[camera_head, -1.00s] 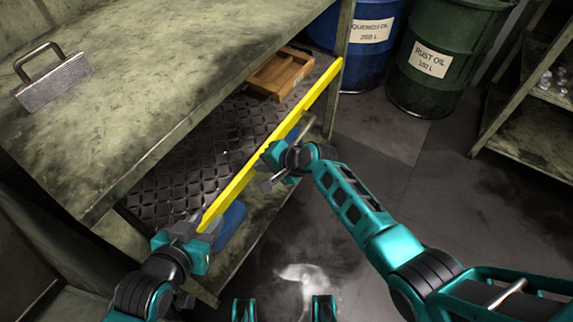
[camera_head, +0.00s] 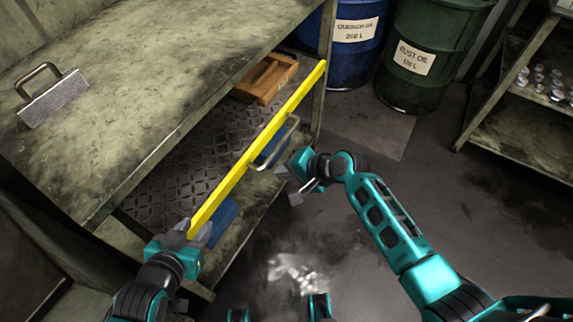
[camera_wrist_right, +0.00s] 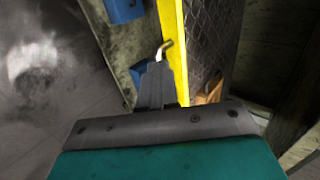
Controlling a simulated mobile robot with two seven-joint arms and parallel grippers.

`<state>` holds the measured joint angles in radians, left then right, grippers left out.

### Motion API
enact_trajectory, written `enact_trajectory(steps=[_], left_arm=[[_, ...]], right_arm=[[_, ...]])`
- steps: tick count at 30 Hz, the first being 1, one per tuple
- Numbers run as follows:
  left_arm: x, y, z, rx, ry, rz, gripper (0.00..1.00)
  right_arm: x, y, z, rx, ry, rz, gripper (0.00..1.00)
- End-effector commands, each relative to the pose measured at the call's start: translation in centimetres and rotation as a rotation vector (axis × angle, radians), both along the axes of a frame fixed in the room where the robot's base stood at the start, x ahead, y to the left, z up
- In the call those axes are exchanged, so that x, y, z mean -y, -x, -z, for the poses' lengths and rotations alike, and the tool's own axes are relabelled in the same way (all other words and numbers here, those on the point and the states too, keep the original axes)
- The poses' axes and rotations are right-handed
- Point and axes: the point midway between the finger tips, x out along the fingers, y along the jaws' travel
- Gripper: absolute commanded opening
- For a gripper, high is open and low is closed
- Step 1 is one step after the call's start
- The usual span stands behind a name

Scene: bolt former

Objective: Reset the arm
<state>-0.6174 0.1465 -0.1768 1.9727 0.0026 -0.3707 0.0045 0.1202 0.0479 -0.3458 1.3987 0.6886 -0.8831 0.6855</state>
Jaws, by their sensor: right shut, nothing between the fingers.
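My right gripper (camera_head: 293,192) is shut and empty, hanging over the floor to the right of the yellow-edged drawer (camera_head: 262,140), apart from its metal handle (camera_head: 290,135). In the right wrist view its closed fingers (camera_wrist_right: 158,80) appear in front of the yellow edge (camera_wrist_right: 172,60), with part of the handle (camera_wrist_right: 164,49) just beyond their tips in the picture. My left gripper (camera_head: 190,230) is at the near left end of the yellow edge. Its fingertips are hard to make out, so I cannot tell whether they hold anything there.
The drawer's dark textured surface bears a wooden tray (camera_head: 265,80) at its far end. A worktop (camera_head: 130,75) with a handled metal block (camera_head: 55,97) overhangs it. Blue (camera_head: 345,60) and green drums (camera_head: 410,90) stand behind. A shelf (camera_head: 520,135) is at right. Floor between is clear.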

Motion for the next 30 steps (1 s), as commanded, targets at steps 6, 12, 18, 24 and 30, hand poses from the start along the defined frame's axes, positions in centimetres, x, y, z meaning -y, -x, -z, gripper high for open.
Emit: enact_trajectory(steps=[6, 12, 18, 24, 30], left_arm=[[-0.1, 0.0, -0.1, 0.004, 0.0, -0.002, 0.38], [-0.2, 0.1, -0.7, 0.0, -0.002, -0.003, 0.38], [-0.4, 0.2, -1.6, -0.003, -0.006, -0.008, 0.38], [-0.8, 0.3, -2.2, -0.002, -0.012, -0.014, 0.38], [-0.9, 0.4, -2.4, 0.002, -0.013, -0.015, 0.38]], right_arm=[[0.4, 0.4, -0.2, 0.003, 0.004, -0.001, 0.0], [3.3, 2.9, 0.7, 0.141, 0.137, -0.015, 0.0], [9.3, 8.2, 0.2, 0.427, 0.47, -0.104, 0.0], [13.7, 12.6, -2.5, 0.65, 0.782, -0.24, 0.0], [15.2, 14.4, -4.2, 0.744, 0.923, -0.319, 0.0]])
